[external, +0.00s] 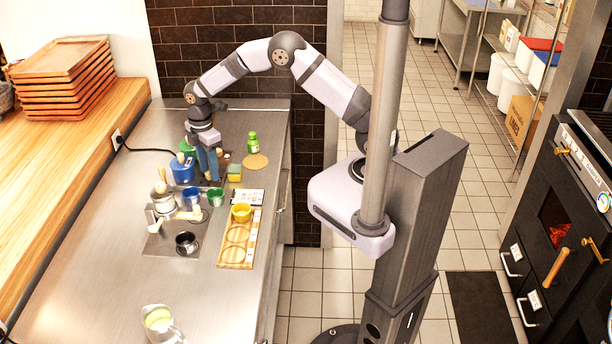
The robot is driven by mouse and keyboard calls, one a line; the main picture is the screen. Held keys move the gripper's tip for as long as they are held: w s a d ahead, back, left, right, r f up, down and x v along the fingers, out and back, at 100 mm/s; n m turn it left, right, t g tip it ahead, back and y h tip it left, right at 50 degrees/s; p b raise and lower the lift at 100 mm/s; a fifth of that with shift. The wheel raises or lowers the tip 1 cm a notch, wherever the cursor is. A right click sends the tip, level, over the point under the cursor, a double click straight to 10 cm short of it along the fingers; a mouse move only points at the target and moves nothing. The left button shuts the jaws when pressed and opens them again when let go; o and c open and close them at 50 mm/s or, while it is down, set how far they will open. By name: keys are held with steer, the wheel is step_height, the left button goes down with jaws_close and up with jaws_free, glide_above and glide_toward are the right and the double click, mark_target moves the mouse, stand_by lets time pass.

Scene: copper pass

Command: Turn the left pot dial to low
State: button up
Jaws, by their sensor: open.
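A blue pot (182,172) and a green pot (187,149) stand close together toward the far end of the steel counter (150,285). My gripper (208,176) points down just right of the blue pot, with its blue-grey fingers low over the counter and open. The fingers appear empty. The pot dials are too small or hidden behind my gripper and the pots, so I cannot tell their setting. I cannot tell whether the fingers touch anything.
Small blue (191,197) and green (216,196) cups and a dark metal cup (187,243) stand nearer. A wooden rack (236,257) holds a yellow cup (241,212).

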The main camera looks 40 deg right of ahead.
steer(key=shift+f, duration=0.45)
jaws_close()
steer(key=shift+m, duration=0.5)
steer(key=m, duration=0.4)
steer(key=shift+m, duration=0.3)
steer(key=m, duration=0.6)
steer(key=shift+b, duration=0.3)
steer(key=shift+r, duration=0.1)
